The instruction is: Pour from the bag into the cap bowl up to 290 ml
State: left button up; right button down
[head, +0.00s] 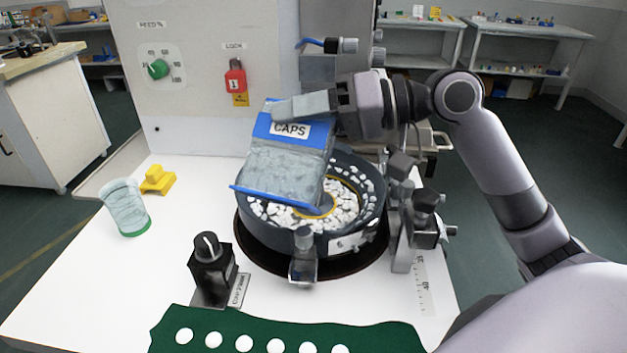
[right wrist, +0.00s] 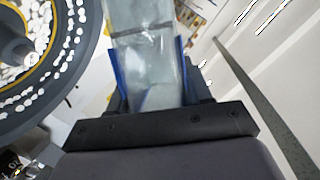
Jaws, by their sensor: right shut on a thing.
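The bag (head: 285,165), clear with blue bands and a "CAPS" label, is held tilted over the cap bowl, its blue-edged lower end over the bowl's left part. My right gripper (head: 305,105) is shut on the bag's upper blue band. The bag also shows between the fingers in the right wrist view (right wrist: 150,65). The cap bowl (head: 262,232) is a dark round bowl with many white caps around a yellow-edged centre; it shows at left in the right wrist view (right wrist: 85,60). No falling stream is clear. My left gripper is not in view.
A clear cup with a green base (head: 127,208) and a yellow block (head: 157,180) stand at left. A black knob unit (head: 211,268) is in front of the bowl. A green mat (head: 280,330) with white discs lies at the front edge. Metal fixtures (head: 405,215) crowd the bowl's right.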

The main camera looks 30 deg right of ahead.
jog(key=shift+f+m+y, duration=0.3)
jog(key=shift+m, duration=0.2)
dwell(0.8)
jog(key=shift+d+r+m+y, duration=0.1)
jog(key=shift+m+y, duration=0.2)
jog(key=shift+m, duration=0.4)
dwell(1.2)
jog(key=shift+w+f+m+y, duration=0.1)
jog(key=shift+f+m+y, duration=0.2)
jog(key=shift+f+m, duration=0.35)
dwell(1.3)
jog(key=shift+w+d+f+m+y, duration=0.4)
jog(key=shift+w+d+f+m, duration=0.15)
jog(key=shift+d+m, duration=0.2)
dwell(1.2)
jog(key=shift+f+m, duration=0.35)
jog(key=shift+m, duration=0.05)
dwell(0.5)
